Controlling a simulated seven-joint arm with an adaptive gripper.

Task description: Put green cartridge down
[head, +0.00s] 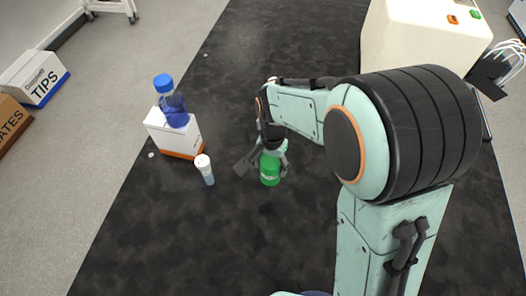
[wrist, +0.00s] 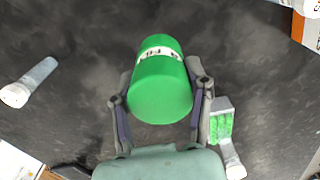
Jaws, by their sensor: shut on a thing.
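The green cartridge (head: 270,171) is a bright green cylinder with a pale label band, over the black worktop near the middle of the head view. My gripper (head: 272,158) is shut on it from above. In the wrist view the cartridge (wrist: 160,85) sits between the two dark fingers, one on each side, with its round green end toward the camera. It looks close to the worktop, but I cannot tell whether its base touches. The arm hides part of the worktop to its right.
A large white machine (head: 415,45) is at back right. A grey-and-green item (wrist: 222,120) lies right in the wrist view. The front-left worktop (head: 165,235) is clear.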

